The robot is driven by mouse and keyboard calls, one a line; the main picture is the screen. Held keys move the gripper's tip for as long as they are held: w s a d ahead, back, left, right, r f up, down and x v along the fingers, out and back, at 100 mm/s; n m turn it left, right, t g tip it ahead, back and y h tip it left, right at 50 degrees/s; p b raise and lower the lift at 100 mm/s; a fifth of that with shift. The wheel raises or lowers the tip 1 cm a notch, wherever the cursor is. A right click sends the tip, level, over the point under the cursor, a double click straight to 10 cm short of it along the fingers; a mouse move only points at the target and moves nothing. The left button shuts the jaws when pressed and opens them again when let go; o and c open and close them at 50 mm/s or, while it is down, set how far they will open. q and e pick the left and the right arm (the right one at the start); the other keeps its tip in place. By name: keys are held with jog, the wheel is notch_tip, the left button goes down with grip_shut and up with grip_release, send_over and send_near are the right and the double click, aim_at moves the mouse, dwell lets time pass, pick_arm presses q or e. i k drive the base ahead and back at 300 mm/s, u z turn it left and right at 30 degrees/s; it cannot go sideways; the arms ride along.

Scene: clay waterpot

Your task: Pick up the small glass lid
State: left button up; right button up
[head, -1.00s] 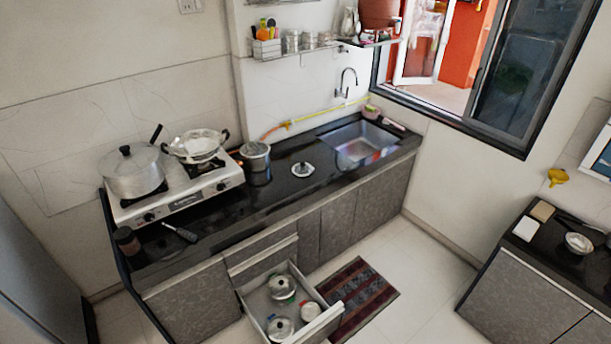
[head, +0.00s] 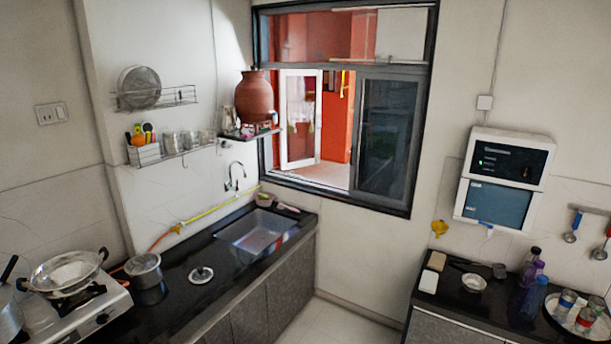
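A small round lid (head: 201,274) with a dark knob lies flat on the black counter (head: 180,300), between a steel pot and the sink. It looks pale and clear at the rim, but it is too small to be sure it is glass. Neither of my grippers shows in the head view.
A steel pot (head: 144,270) stands left of the lid, and the stove (head: 98,318) with a wide pan (head: 66,272) is farther left. The sink (head: 254,232) is to the right. A clay pot (head: 254,98) sits on a wall shelf. A second counter (head: 470,313) holds bottles and cups.

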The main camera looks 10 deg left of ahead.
aim_at(200, 275)
jog(key=z, duration=0.15)
jog(key=i, duration=2.05)
jog(key=u, duration=0.1)
